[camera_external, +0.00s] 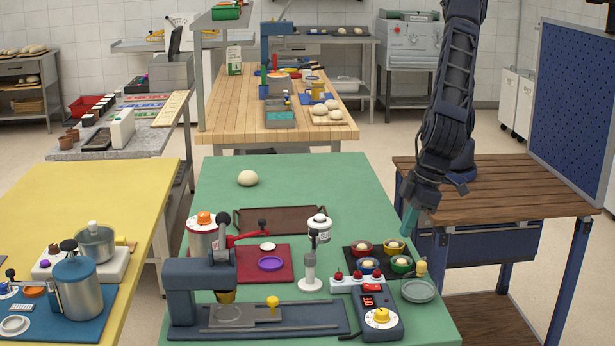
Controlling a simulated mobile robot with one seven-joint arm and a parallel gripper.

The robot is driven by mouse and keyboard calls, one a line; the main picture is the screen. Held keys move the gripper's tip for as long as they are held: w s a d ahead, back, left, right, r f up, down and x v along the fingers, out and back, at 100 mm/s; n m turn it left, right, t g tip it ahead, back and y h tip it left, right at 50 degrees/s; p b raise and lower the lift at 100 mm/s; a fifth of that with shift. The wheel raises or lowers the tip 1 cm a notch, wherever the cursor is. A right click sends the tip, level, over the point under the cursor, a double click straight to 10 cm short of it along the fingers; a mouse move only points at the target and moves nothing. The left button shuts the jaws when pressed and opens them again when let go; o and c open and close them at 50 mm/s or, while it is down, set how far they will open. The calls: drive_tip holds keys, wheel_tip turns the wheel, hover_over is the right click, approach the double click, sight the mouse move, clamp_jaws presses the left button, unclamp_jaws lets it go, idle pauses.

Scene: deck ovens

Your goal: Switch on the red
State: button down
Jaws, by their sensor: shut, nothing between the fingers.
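A dark blue control box (392,327) stands at the front of the green table, with a red lit display (368,302) and a yellow dial (381,317). A small red part (373,288) sits at its top edge. Behind it is a white strip (362,285) with several red knobs (357,275) on top. My gripper (408,222) points down, shut and empty, at the right edge of the green table, behind and to the right of these. It appears apart from everything. Which red thing is the switch, and its state, I cannot tell.
A white-based lever stand (310,284) and a blue press (190,305) stand to the left. The table's back right is clear.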

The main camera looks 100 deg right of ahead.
sight(367, 285)
drive_tip(key=shift+w+r+t, duration=0.15)
drive_tip(key=shift+w, duration=0.45)
drive_tip(key=shift+w+r+t, duration=0.15)
drive_tip(key=shift+w, duration=0.4)
drive_tip(key=x, duration=1.4)
